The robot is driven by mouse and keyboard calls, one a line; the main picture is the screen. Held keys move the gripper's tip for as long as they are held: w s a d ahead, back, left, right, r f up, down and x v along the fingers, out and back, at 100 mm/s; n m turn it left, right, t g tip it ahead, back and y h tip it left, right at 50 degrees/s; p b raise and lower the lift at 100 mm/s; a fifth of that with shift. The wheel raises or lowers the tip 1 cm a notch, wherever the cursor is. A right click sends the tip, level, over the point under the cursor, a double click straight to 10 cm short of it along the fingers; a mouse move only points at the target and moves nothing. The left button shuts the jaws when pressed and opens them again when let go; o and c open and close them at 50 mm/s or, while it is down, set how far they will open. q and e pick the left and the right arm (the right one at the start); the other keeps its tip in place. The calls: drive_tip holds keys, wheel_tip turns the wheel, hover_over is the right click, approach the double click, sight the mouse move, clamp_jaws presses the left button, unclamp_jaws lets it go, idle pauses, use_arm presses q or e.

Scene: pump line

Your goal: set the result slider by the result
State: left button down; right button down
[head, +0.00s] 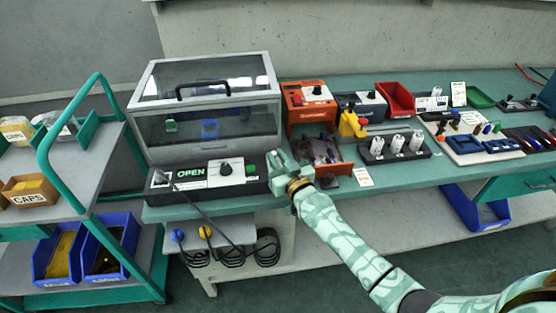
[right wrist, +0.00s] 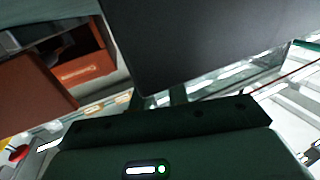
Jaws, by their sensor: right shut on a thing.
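A black control panel (head: 160,196) lies along the front of a clear-walled chamber (head: 206,100). It carries a lit green OPEN sign (head: 191,173), a dark knob (head: 226,169) and a white label patch. My right gripper (head: 276,163) is at the panel's right end, shut on what appears to be the result slider's knob, which the fingers hide. The slider's position cannot be read. In the right wrist view a large dark surface (right wrist: 200,40) fills the top middle, close to the gripper. My left gripper is not in view.
An orange device (head: 308,98) and its open drawer (head: 330,155) stand just right of my gripper. A black rack with white cylinders (head: 396,150) is farther right. A teal-railed cart (head: 48,150) stands left. Cables hang below the bench front.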

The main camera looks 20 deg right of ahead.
drive_tip(key=c, duration=1.4)
unclamp_jaws()
drive_tip(key=shift+w+r, duration=0.1)
drive_tip(key=shift+r, duration=0.05)
drive_tip(key=shift+o, duration=0.3)
drive_tip(key=shift+w, duration=0.1)
drive_tip(key=shift+s, duration=0.6)
drive_tip(key=s+d+p, duration=0.1)
drive_tip(key=s+p, duration=0.2)
drive_tip(key=s, duration=1.2)
drive_tip(key=shift+d, duration=0.1)
